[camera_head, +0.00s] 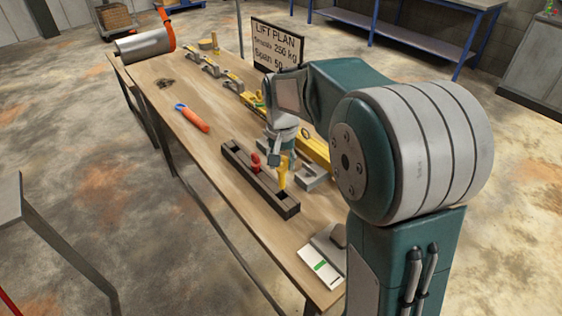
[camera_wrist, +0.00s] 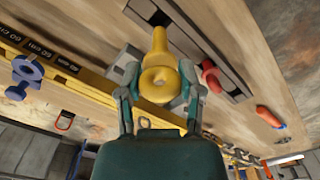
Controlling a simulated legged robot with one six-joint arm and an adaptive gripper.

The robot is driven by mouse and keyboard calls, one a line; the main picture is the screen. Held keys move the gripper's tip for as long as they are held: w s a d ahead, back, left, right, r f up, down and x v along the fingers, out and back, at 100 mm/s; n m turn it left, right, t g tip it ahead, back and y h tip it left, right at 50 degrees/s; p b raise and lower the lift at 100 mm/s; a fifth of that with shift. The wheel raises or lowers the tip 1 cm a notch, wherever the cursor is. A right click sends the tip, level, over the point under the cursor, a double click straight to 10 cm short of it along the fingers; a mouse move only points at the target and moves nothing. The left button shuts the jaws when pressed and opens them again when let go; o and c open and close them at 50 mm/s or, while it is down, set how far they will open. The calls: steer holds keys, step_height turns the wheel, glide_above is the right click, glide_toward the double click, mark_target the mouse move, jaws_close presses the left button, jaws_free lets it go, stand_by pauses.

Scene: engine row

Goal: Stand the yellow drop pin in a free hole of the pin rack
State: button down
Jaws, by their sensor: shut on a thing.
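The yellow drop pin (camera_head: 283,173) is in my gripper (camera_head: 279,156), upright over the near end of the dark pin rack (camera_head: 237,161). In the wrist view the yellow pin (camera_wrist: 160,50) has its ring end between the fingers of my gripper (camera_wrist: 160,82), which is shut on it. Its narrow end points at a square hole near one end of the rack (camera_wrist: 200,34). I cannot tell whether the tip is inside the hole or just above it. A red pin (camera_head: 255,163) stands in the rack's middle and also shows in the wrist view (camera_wrist: 211,76).
An orange-handled tool (camera_head: 195,119) lies left of the rack on the wooden bench (camera_head: 180,98). A yellow beam (camera_head: 314,148) and a grey bracket (camera_head: 312,177) lie to the right. A white card (camera_head: 321,265) lies at the near end. A lift-plan sign (camera_head: 277,44) stands behind.

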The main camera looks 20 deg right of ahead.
mark_target(282, 186)
steer(key=shift+f, duration=3.75)
steer(key=shift+c, duration=0.8)
jaws_free()
steer(key=shift+r, duration=0.1)
step_height(282, 186, up, 11)
steer(key=shift+r, duration=0.35)
steer(key=s+r+n+t, duration=0.3)
steer(key=s+n+t, duration=0.1)
steer(key=s, duration=1.9)
steer(key=shift+n+t, duration=0.3)
steer(key=shift+t, duration=0.5)
